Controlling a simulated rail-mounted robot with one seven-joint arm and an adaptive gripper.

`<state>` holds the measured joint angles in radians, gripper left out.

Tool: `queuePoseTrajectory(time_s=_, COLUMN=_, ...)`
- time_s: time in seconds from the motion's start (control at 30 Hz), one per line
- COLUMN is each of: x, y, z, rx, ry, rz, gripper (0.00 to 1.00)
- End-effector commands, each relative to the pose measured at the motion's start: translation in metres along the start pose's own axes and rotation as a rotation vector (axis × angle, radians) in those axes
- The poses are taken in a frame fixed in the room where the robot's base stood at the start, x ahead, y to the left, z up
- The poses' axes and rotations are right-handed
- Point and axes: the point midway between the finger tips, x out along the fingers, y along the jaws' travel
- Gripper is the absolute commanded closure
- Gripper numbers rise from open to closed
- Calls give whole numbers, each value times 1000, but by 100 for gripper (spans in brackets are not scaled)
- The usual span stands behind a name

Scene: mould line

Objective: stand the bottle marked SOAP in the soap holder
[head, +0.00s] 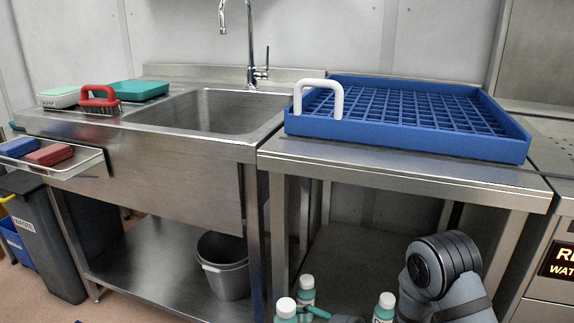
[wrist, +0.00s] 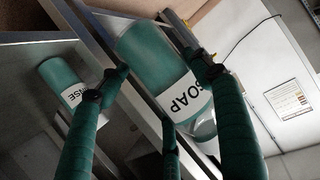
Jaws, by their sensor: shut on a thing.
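In the wrist view the bottle marked SOAP (wrist: 160,60) is teal with a white label and lies tilted across the picture. My gripper (wrist: 158,72) has its dark-tipped, teal fingers on either side of it and is shut on it. In the head view a teal finger of my gripper (head: 318,312) shows at the bottom edge, close to a teal bottle with a white cap (head: 307,288). Its label is not readable there. No holder marked for soap can be made out in either view.
A second bottle, its label reading "NSE" (wrist: 62,80), stands left of the gripper. More white-capped bottles show in the head view (head: 286,308) (head: 384,306). A blue rack (head: 430,148) covers much of the right-hand table. The sink (head: 215,112) is empty; a red brush (head: 99,98) lies left of it.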

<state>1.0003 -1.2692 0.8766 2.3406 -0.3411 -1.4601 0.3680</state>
Motion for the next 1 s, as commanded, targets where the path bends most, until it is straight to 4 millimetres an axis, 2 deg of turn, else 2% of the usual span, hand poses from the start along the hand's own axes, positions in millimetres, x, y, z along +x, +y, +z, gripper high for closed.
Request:
queuePoseTrajectory(time_s=0.03, x=-17, y=-12, z=-23, rx=-17, ry=1, rz=-40, gripper=74)
queuePoseTrajectory(time_s=0.23, x=-61, y=-49, z=-58, rx=-66, ry=2, rz=-156, gripper=74)
queuePoseTrajectory(time_s=0.43, x=-115, y=-68, z=-104, rx=-86, ry=2, rz=-205, gripper=74)
queuePoseTrajectory(time_s=0.67, x=-174, y=-70, z=-158, rx=-78, ry=1, rz=-186, gripper=74)
queuePoseTrajectory(time_s=1.0, x=-255, y=-45, z=-240, rx=-27, ry=3, rz=-59, gripper=74)
